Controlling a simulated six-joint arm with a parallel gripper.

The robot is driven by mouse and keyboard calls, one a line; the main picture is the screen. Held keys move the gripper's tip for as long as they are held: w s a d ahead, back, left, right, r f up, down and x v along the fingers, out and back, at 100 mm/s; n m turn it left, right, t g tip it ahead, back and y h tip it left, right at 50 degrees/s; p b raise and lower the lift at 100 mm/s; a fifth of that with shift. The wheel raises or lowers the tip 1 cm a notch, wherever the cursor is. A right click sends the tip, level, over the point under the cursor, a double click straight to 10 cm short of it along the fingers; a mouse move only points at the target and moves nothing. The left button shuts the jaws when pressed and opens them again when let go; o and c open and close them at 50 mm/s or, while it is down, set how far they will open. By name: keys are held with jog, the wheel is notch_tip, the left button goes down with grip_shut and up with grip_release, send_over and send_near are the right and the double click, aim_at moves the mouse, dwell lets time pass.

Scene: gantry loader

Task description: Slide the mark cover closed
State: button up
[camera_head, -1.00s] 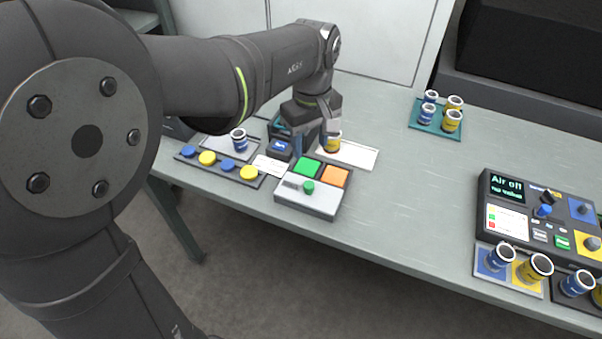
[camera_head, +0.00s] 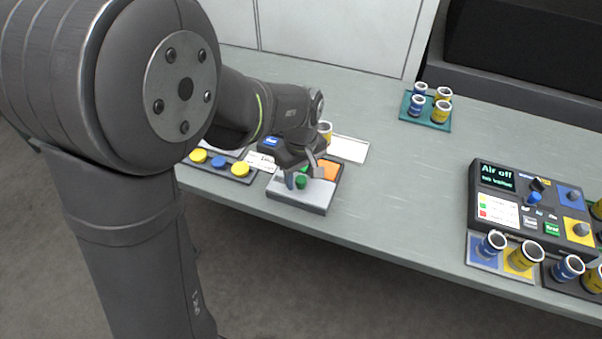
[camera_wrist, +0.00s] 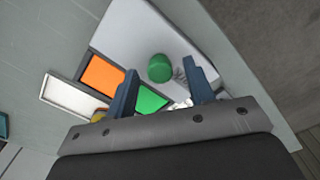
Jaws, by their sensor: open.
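The mark cover (camera_head: 312,195) is a pale grey plate with a small green knob (camera_head: 300,182). It lies over the front part of a low dark box. A green square and an orange square (camera_head: 327,170) show uncovered behind it. My gripper (camera_head: 303,174) is open over the box, its fingers pointing down close to the knob. In the wrist view the knob (camera_wrist: 160,67) appears between the two blue fingertips (camera_wrist: 161,75), with gaps at both sides. I cannot tell whether the fingertips are level with it. My gripper partly hides the green square.
A strip with yellow and blue buttons (camera_head: 219,162) lies left of the box, and a white tray (camera_head: 349,149) behind it. A teal tray (camera_head: 426,125) with several cups stands at the back. A control panel (camera_head: 480,183) stands right. The table middle is clear.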

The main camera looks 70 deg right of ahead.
grip_shut()
jog(key=d, duration=0.9)
grip_release()
jog(key=shift+d, duration=0.1)
jog(key=shift+r, duration=0.1)
notch_tip(320, 180, up, 17)
dwell(0.4)
